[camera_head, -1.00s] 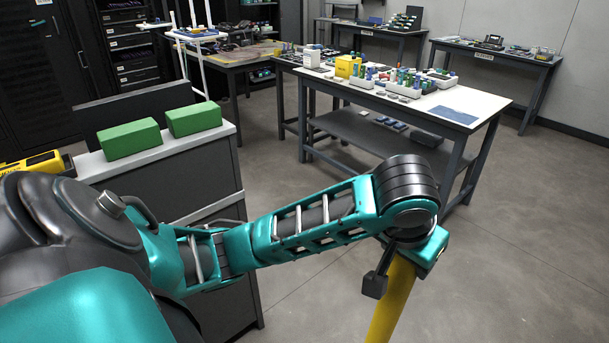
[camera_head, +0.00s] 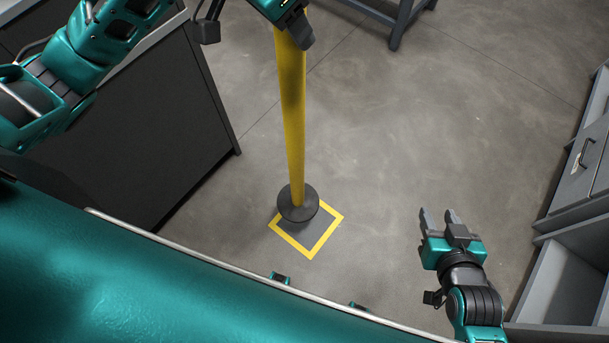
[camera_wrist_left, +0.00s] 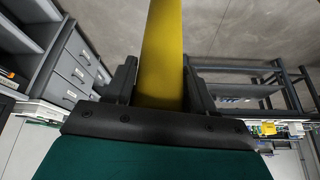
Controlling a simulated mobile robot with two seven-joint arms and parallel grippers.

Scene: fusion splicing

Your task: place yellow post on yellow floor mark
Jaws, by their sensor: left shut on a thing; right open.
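The yellow post (camera_head: 293,110) stands near upright with a round black base (camera_head: 298,203). In the head view the base overlaps the far corner of the yellow floor mark (camera_head: 321,246), a square outline, and much of the square's inside shows bare. I cannot tell whether the base touches the floor. My left gripper (camera_head: 296,32) is shut on the post's upper part. In the left wrist view the post (camera_wrist_left: 161,55) passes between its two fingers (camera_wrist_left: 160,85). My right gripper (camera_head: 440,220) is open and empty, to the right of the mark.
A dark cabinet (camera_head: 140,140) stands left of the post. Grey drawers and shelving (camera_head: 580,220) line the right edge. A table leg (camera_head: 405,22) shows at the top.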

